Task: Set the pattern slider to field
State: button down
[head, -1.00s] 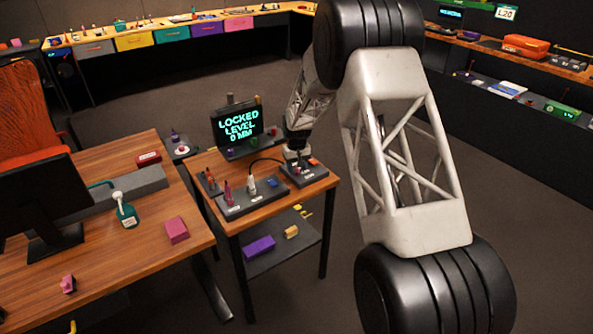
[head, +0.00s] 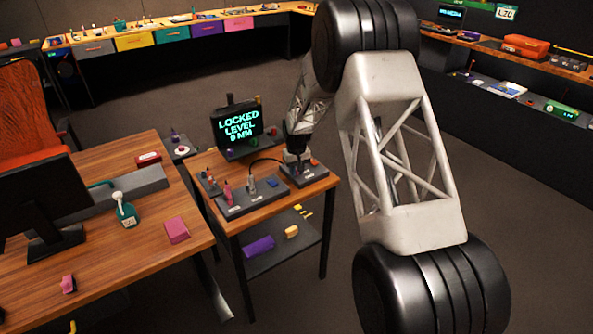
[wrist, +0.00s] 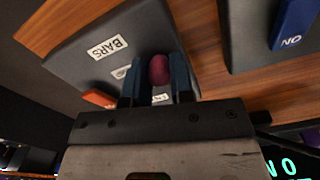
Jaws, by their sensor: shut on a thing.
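My gripper (wrist: 157,75) is shut on a dark red rounded knob (wrist: 158,69), with one dark blue finger on each side of it. The knob is on a grey panel (wrist: 75,55) with several white labels. One label reads BARS, far from the knob. Another label, partly hidden, is close under the knob and I cannot read it fully. The knob's slot is hidden. In the head view my gripper (head: 296,161) is down at the panel (head: 308,178) on the small table's right side, and the knob cannot be made out there.
An orange button (wrist: 99,98) is on the same panel, near my gripper. A separate panel with a blue switch (wrist: 293,22) is beside it. A screen (head: 238,124) reading LOCKED LEVEL 0 MM stands behind. Upright knobs (head: 228,194) are on the panel to the left.

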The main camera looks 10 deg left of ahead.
jog(key=shift+w+a, duration=1.9)
jog(key=shift+w, duration=0.05)
jog(key=c, duration=1)
grip_release()
jog(key=shift+r, duration=3.9)
